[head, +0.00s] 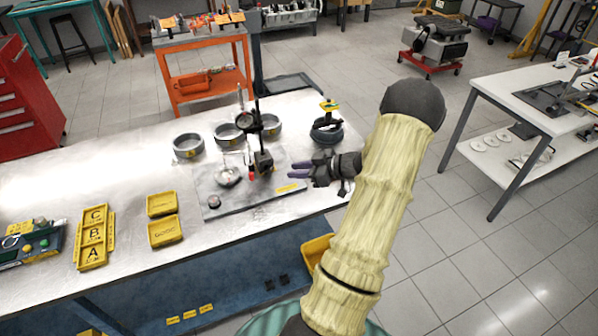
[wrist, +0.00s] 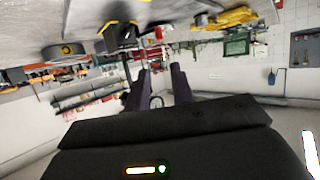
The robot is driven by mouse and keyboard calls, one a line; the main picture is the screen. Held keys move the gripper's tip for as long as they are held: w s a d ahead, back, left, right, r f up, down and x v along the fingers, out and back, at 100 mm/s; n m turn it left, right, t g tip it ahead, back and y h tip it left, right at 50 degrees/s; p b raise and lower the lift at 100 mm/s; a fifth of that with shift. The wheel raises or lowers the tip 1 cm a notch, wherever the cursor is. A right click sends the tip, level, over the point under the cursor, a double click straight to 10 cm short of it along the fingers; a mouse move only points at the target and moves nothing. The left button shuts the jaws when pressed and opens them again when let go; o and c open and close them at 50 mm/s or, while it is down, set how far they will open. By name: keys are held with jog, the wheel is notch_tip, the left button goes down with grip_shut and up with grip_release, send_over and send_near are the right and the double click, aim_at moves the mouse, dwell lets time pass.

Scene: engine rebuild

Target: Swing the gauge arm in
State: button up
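The gauge stand (head: 263,162) is black and stands on a grey plate (head: 230,203) on the workbench in the head view. A dark arm-like part (head: 252,122) shows at its upper end; which part swings is hard to tell. A round metal piece (head: 228,177) with thin rods above it sits left of the stand. My gripper (head: 291,170) is just right of the stand, low over the plate, its fingers pointing left. In the wrist view its two dark fingers (wrist: 160,68) are apart with nothing seen between them. A black block (wrist: 120,36) lies beyond them. I cannot tell whether anything touches.
Several metal rings (head: 188,147) stand behind the plate. A dark round holder with a yellow top (head: 327,130) stands behind my gripper. Yellow trays (head: 165,232) and lettered A, B, C trays (head: 92,238) lie at left.

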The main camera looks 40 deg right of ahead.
jog(key=c, duration=0.3)
jog(key=shift+w+a+r, duration=0.1)
jog(key=shift+w+a, duration=0.05)
jog(key=shift+w, duration=0.1)
grip_shut()
jog(key=w+a+r+m+g+h, duration=0.1)
jog(key=w+a+r+g+h, duration=0.1)
jog(key=w+a+r+h, duration=0.3)
jog(key=w+a+m+g+h, duration=0.1)
jog(key=w+a+m+h, duration=0.15)
jog(key=a, duration=0.45)
jog(key=s+a+r+m+g+y, duration=0.1)
jog(key=s+a+g, duration=0.5)
jog(key=s+a, duration=1.1)
jog(key=a+r+m, duration=0.1)
jog(key=a, duration=0.2)
jog(key=shift+a, duration=0.2)
jog(key=shift+a, duration=0.1)
